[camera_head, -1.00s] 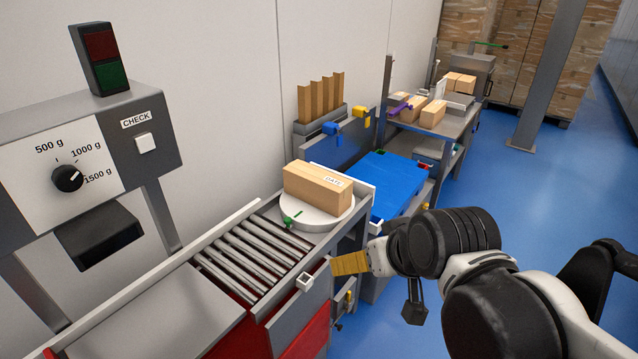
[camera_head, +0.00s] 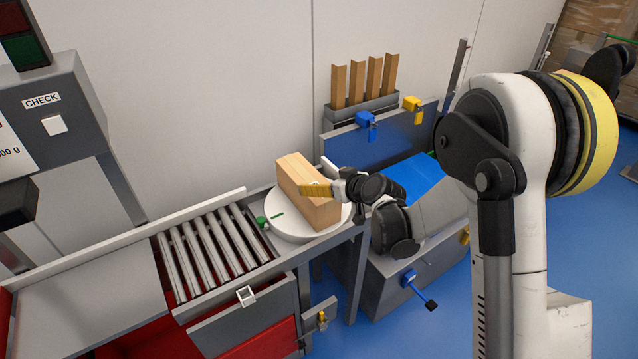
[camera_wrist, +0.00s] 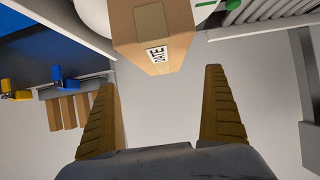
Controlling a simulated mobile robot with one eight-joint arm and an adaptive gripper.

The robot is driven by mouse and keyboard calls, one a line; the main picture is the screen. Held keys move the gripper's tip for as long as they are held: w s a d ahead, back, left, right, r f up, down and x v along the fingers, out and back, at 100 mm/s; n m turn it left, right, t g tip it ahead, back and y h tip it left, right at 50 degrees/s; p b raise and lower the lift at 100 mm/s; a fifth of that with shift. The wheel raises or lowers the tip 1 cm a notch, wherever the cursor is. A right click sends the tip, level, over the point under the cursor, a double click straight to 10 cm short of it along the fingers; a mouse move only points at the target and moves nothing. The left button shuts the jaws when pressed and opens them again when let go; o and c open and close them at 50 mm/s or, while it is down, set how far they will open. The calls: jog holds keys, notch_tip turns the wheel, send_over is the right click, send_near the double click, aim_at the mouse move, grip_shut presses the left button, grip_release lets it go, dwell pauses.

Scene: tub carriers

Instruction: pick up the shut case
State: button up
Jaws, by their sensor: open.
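The shut case is a closed tan cardboard box (camera_head: 310,205) on a round white turntable (camera_head: 290,230) at the end of a roller conveyor. My gripper (camera_head: 304,189) is at the box's upper right side in the head view and partly covers it. The wrist view shows the gripper (camera_wrist: 160,78) open with two ribbed yellow-brown fingers. There the box (camera_wrist: 155,30) stands just ahead of the fingertips, roughly centred on the gap, with a printed label on its near end. Nothing is between the fingers. I cannot tell whether a fingertip touches the box.
The rollers (camera_head: 215,245) lie left of the turntable, with a raised guide rail (camera_head: 150,230) behind. A rack of upright cardboard pieces (camera_head: 362,85) stands behind, beside blue (camera_head: 366,125) and yellow (camera_head: 413,104) clamps. A drawer front with a square handle (camera_head: 245,296) is below.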

aim_at(308, 177)
jog(key=b+x, duration=0.1)
jog(key=x, duration=0.4)
jog(key=shift+s+a+f, duration=0.1)
jog(key=shift+s+a, duration=0.05)
jog(key=shift+a, duration=0.1)
jog(key=b+x, duration=0.3)
jog(key=x, duration=0.2)
jog(key=shift+w+a+f, duration=0.1)
jog(key=shift+w+f, duration=0.05)
jog(key=shift+w, duration=0.15)
jog(key=c, duration=1.4)
